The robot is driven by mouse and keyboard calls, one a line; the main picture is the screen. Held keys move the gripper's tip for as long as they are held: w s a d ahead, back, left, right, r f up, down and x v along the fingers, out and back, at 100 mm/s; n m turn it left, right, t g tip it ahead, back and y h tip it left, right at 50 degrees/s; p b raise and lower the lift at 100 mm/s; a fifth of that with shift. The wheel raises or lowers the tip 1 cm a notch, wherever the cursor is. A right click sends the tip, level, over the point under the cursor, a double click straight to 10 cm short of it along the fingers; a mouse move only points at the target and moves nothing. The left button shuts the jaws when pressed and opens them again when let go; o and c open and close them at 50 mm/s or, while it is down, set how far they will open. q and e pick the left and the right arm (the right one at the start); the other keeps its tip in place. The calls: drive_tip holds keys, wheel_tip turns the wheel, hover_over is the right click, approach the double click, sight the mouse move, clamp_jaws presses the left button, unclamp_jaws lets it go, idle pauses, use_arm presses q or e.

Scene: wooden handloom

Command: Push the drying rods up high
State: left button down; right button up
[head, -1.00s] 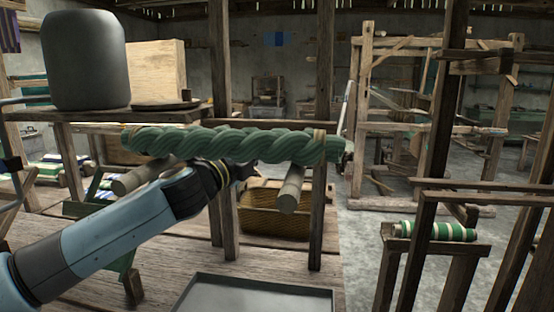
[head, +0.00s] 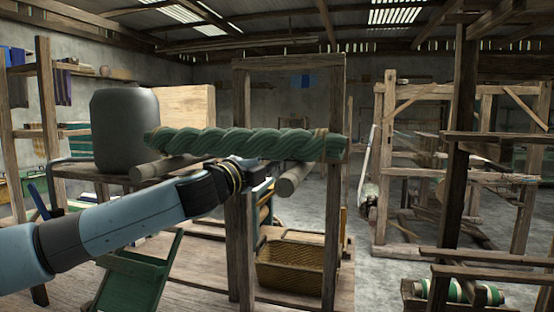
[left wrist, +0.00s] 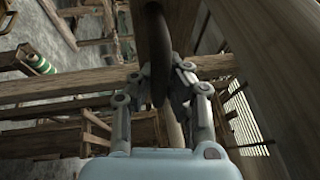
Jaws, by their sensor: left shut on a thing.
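Two round pale wooden drying rods, left (head: 152,169) and right (head: 295,179), point toward me in the head view. A thick green twisted yarn hank (head: 240,143) lies across them. Upright posts (head: 242,215) stand behind, with a crossbar above the hank. My left gripper (head: 264,175) is below the hank, between the rod ends. In the left wrist view, my left gripper (left wrist: 160,92) is shut on a dark, narrow, curved piece (left wrist: 155,50), perhaps a handle. Its join to the rods is hidden. My right gripper is not in view.
A grey jar (head: 125,130) stands on a wooden table at left. A woven basket (head: 290,266) sits low between the posts. Wooden loom frames (head: 455,170) fill the right side. Open floor (head: 375,270) shows between the posts and the right frames.

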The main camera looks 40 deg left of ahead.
use_arm(q)
drive_tip(key=c, duration=1.3)
unclamp_jaws()
drive_tip(key=shift+s+d+f, duration=0.1)
drive_tip(key=shift+s+f, duration=0.1)
drive_tip(key=shift+s, duration=1.05)
drive_tip(key=shift+s+f, duration=0.2)
drive_tip(key=shift+s, duration=1.05)
drive_tip(key=shift+s+d+f, duration=0.1)
drive_tip(key=shift+s+f, duration=0.1)
drive_tip(key=shift+s, duration=1.05)
